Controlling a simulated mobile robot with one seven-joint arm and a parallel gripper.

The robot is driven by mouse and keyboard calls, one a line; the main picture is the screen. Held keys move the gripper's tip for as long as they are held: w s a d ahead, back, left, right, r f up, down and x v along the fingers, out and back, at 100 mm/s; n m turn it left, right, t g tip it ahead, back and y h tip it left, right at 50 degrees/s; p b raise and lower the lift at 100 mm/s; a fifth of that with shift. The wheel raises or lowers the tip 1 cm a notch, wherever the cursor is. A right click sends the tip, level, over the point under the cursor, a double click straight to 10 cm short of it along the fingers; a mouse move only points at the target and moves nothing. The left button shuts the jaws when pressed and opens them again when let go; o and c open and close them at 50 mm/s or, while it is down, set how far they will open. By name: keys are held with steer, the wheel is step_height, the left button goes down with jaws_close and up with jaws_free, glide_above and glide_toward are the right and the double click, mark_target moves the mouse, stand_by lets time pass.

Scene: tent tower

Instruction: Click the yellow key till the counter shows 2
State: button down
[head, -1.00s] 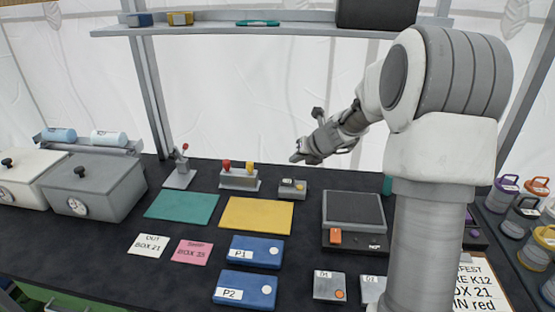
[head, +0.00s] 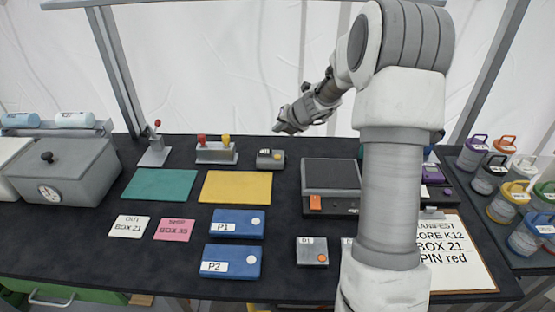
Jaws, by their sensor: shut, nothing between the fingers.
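A small dark grey box (head: 270,159) stands at the back of the black table, right of the two-lever box. It has a yellow key (head: 278,155) on its top right and a small pale label or display beside it. Any number there is too small to read. My gripper (head: 281,127) is shut and empty. It is in the air and appears just above the small box in the picture, apart from it. How far it is from the key in depth is hard to tell.
The lever box (head: 216,156) with red and yellow knobs stands left of the small box. A yellow mat (head: 235,187) lies in front, a green mat (head: 160,185) beside it. A dark-topped device (head: 331,177) stands to the right. My arm hides part of the table's right side.

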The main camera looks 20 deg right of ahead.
steer(key=b, duration=0.6)
glide_above(278, 157)
steer(key=f, duration=0.4)
steer(key=s+f, duration=0.1)
steer(key=f, duration=0.1)
steer(key=shift+f, duration=0.2)
steer(key=shift+f+b, duration=0.3)
steer(key=shift+f, duration=0.2)
steer(key=shift+f, duration=0.15)
stand_by(0.6)
steer(key=shift+f, duration=0.3)
steer(key=shift+f+b, duration=0.5)
steer(key=shift+b, duration=0.15)
stand_by(0.5)
stand_by(0.3)
steer(key=shift+r+p, duration=0.95)
steer(key=shift+p, duration=0.1)
